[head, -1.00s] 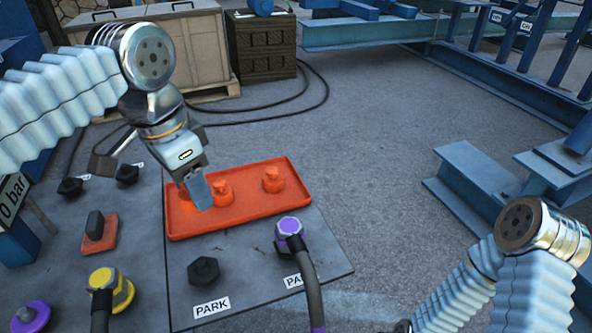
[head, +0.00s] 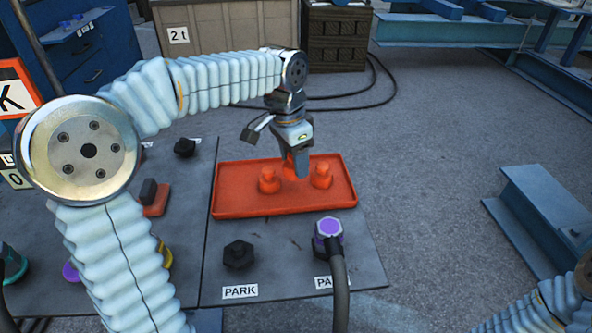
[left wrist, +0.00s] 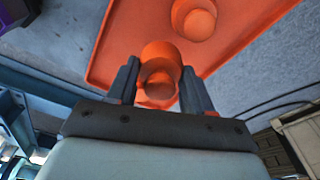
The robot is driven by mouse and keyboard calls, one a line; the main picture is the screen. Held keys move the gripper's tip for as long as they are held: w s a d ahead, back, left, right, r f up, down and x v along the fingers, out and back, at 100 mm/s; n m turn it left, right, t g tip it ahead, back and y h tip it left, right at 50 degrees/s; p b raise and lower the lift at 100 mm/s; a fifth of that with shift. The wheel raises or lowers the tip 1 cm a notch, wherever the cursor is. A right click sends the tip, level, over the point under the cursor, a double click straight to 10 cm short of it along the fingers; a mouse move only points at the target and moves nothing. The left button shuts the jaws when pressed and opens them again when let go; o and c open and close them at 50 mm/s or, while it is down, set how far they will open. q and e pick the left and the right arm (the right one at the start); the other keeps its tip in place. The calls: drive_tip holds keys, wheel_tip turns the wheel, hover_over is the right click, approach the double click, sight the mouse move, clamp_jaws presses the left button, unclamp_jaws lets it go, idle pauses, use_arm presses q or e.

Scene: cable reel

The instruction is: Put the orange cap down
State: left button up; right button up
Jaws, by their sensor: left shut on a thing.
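My left gripper (head: 299,170) is shut on an orange cap (left wrist: 160,60), with a finger on each side of it in the left wrist view. I cannot tell whether the held cap touches the tray floor. One other cap (left wrist: 196,20) shows beyond the fingers in the left wrist view. My right gripper is out of view.
The tray lies on a dark grey panel. In front of it are a black plug (head: 239,255) by a PARK label (head: 240,291) and a purple-topped connector (head: 329,230) with a cable. Black fittings (head: 185,147) and an orange block (head: 156,200) stand to the left.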

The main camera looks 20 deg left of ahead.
sight(296, 184)
use_arm(q)
drive_tip(key=shift+w+f, duration=0.25)
drive_tip(key=shift+f, duration=0.1)
wheel_tip(296, 184, down, 3)
drive_tip(key=shift+w+f, duration=0.15)
drive_tip(key=shift+b, duration=0.3)
drive_tip(key=shift+f, duration=0.15)
drive_tip(key=o, duration=1.2)
drive_tip(key=r, duration=0.4)
drive_tip(key=r+p, duration=0.1)
drive_tip(key=r, duration=0.3)
drive_tip(key=s+r+p, duration=0.1)
drive_tip(key=r, duration=0.3)
drive_tip(key=shift+s+a+r, duration=0.1)
drive_tip(key=shift+a+r, duration=0.05)
drive_tip(key=shift+a, duration=0.25)
